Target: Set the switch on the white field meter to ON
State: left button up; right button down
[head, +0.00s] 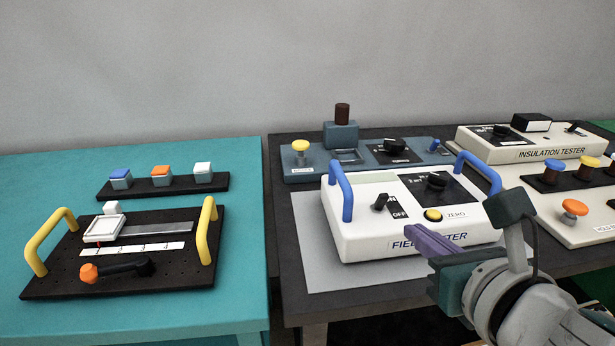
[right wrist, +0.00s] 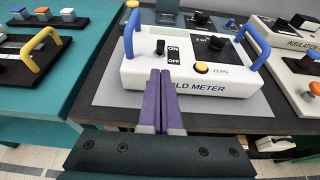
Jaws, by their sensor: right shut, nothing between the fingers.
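The white field meter (head: 360,235) has two blue handles and stands on a grey mat on the dark table. Its small black toggle switch (head: 380,202) is on the left of its top face, beside a black ON/OFF label (head: 396,207). The switch also shows in the right wrist view (right wrist: 160,47); I cannot tell for sure which way its lever is set. My right gripper (head: 412,232) has purple fingers, closed together and empty. Its tips are over the meter's front edge, in front of the switch and apart from it (right wrist: 159,73). My left gripper is out of view.
A yellow button (head: 433,215) and a black dial (head: 436,181) sit right of the switch. The blue handles (head: 341,192) rise at both sides. A blue-grey device (head: 310,172) is behind, and an insulation tester (head: 540,153) behind right. A teal table (head: 130,315) is left.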

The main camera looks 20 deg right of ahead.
aim_at(382, 206)
jog(key=b+x, duration=0.2)
jog(key=x, duration=0.7)
